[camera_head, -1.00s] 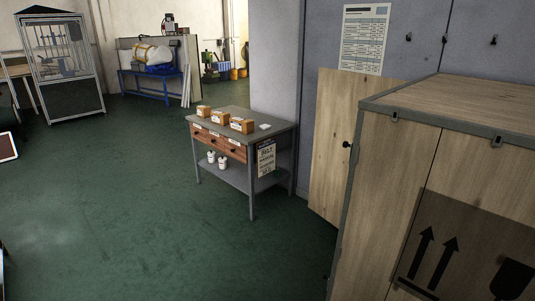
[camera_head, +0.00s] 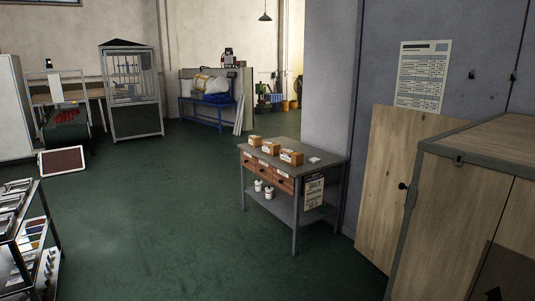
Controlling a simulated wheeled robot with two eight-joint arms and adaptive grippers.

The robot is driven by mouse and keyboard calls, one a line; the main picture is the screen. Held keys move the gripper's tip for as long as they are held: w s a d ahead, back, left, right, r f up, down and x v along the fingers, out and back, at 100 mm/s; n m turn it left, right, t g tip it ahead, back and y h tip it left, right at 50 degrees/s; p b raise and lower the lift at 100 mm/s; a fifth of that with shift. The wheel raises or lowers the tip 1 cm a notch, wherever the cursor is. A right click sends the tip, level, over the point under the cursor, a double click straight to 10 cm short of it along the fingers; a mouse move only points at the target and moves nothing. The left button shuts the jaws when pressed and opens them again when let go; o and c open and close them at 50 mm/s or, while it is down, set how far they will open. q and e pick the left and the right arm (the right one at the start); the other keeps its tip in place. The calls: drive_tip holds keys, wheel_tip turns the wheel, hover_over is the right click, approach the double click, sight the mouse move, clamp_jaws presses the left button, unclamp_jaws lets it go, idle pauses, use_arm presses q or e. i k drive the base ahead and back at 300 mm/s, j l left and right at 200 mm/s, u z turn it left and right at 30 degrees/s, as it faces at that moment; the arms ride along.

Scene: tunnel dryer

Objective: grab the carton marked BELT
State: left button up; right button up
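Three small brown cartons stand in a row on the grey workbench (camera_head: 325,158) right of centre. They are the left carton (camera_head: 254,141), the middle carton (camera_head: 270,148) and the right carton (camera_head: 291,157). Each has a pale label on its front, too small to read, so I cannot tell which is marked BELT. Neither of my grippers is in view.
The bench has wooden drawers, a lower shelf with white bottles (camera_head: 264,189) and a hanging sign (camera_head: 314,191). A large wooden crate (camera_head: 440,215) stands at right. A dark rack (camera_head: 30,235) is at lower left. The green floor between is clear.

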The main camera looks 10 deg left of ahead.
sight(269, 148)
drive_tip(key=i+j+u, duration=0.35)
drive_tip(key=i, duration=0.2)
drive_tip(key=i+j+u, duration=0.3)
drive_tip(key=i, duration=0.65)
drive_tip(key=i+u, duration=0.3)
drive_tip(key=i, duration=0.6)
drive_tip(key=i+z, duration=0.25)
drive_tip(key=i, duration=0.25)
drive_tip(key=i+j+z, duration=0.2)
drive_tip(key=i, duration=0.3)
drive_tip(key=i+j+z, duration=0.25)
drive_tip(key=i, duration=0.2)
drive_tip(key=i+j+z, duration=0.45)
drive_tip(key=i, duration=0.3)
drive_tip(key=i+j+z, duration=0.15)
drive_tip(key=i, duration=0.4)
drive_tip(key=i+j+z, duration=0.2)
drive_tip(key=i, duration=0.3)
drive_tip(key=i+j+z, duration=0.15)
drive_tip(key=i, duration=0.4)
drive_tip(key=i+j+z, duration=0.2)
drive_tip(key=i, duration=0.3)
